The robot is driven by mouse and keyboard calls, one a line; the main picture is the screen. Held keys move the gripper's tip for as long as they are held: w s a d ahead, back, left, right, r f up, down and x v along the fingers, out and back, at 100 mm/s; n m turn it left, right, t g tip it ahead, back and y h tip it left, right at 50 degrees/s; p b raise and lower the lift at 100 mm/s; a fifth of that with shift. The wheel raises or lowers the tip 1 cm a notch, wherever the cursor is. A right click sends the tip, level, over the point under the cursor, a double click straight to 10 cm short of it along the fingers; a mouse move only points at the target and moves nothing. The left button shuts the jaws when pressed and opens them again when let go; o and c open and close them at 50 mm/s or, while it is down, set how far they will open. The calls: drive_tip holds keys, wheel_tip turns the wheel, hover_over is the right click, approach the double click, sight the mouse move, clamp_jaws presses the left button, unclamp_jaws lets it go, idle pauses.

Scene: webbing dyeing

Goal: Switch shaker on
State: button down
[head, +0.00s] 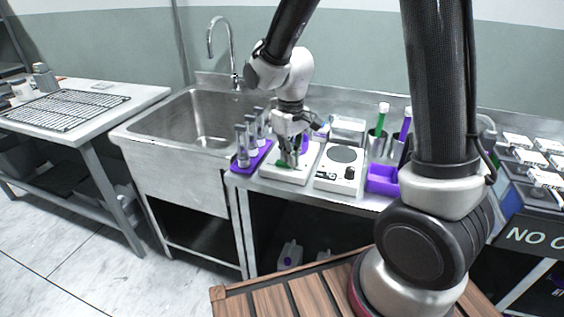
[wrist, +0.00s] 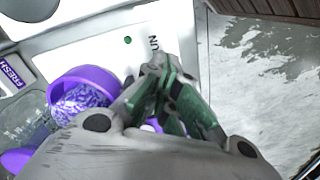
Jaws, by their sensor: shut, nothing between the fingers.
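The shaker appears to be the white flat box (head: 272,172) on the steel bench, right of the sink. In the wrist view its white top (wrist: 95,42) shows a small round green spot (wrist: 127,40) and black lettering, partly hidden, that reads "UN". My gripper (head: 288,162) points down over the front part of this box. In the wrist view my gripper (wrist: 160,68) is shut and empty, its fingertips by the lettering. The fingers hide what lies under them, so I cannot tell whether they touch the box or see any switch.
A second white device (head: 338,170) with a dark round plate and knob stands just right. A purple rack (head: 242,163) with clear tubes stands left, a purple bin (head: 382,180) further right. A purple cup (wrist: 85,82) is close to my fingers. The sink (head: 190,122) lies left.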

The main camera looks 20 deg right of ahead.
drive_tip(key=shift+r, duration=3.45)
drive_tip(key=s+d+r+m+t, duration=0.2)
drive_tip(key=s+d+r, duration=0.4)
drive_tip(key=s, duration=0.3)
drive_tip(key=s+d+r+m+t, duration=0.2)
drive_tip(key=s+d+r, duration=0.3)
drive_tip(key=s+d, duration=0.4)
drive_tip(key=shift+s+r+m, duration=0.4)
drive_tip(key=shift+s, duration=0.1)
drive_tip(key=shift+a, duration=0.1)
